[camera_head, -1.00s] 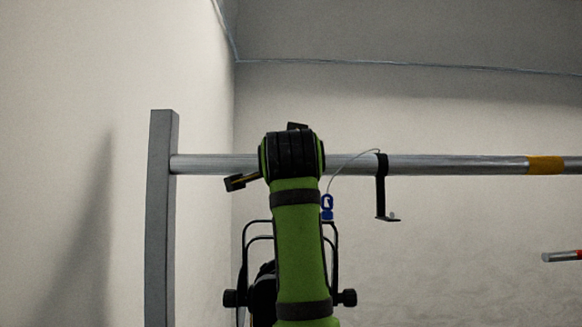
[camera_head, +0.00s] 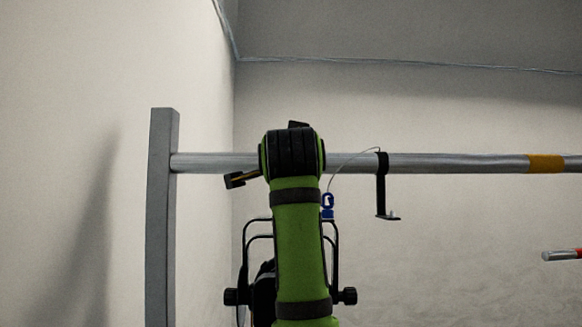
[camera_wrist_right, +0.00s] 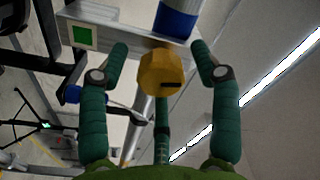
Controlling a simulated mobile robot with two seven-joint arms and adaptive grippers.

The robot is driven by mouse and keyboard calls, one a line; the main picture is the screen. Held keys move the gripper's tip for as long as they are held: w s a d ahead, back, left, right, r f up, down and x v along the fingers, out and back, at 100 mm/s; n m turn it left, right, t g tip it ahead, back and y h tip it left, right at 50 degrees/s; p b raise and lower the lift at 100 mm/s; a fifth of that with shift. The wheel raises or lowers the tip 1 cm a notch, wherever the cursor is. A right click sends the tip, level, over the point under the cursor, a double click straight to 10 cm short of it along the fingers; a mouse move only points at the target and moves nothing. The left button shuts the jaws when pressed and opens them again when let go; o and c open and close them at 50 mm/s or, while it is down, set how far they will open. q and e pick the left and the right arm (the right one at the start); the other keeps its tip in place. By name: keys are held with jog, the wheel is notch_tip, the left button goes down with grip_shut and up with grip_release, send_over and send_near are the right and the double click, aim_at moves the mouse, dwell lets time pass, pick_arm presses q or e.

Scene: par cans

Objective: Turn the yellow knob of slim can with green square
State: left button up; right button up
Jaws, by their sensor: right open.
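The yellow knob (camera_wrist_right: 161,74) shows in the right wrist view, an octagonal piece with a dark slot. It sits on a grey metal bar (camera_wrist_right: 135,38) that bears a green square (camera_wrist_right: 83,36) with a pale border at its left. My right gripper (camera_wrist_right: 159,49) is open, one finger on each side of the knob, with visible gaps. In the head view a can with a black bracket (camera_head: 246,227) hangs below the pipe, mostly hidden behind my green arm. The knob and my right gripper's fingers are hidden there. My left gripper is not in view.
A metal pipe (camera_head: 455,163) with a yellow band runs across from a grey post (camera_head: 161,215). A black hook clamp (camera_head: 381,185) hangs on it, with a thin cable to a blue clip (camera_head: 327,206). A blue band (camera_wrist_right: 178,22) lies close beyond the knob.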

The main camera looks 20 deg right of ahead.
jog(key=v, duration=1.1)
jog(key=shift+s, duration=0.4)
jog(key=shift+a+f, duration=0.1)
jog(key=shift+a, duration=0.05)
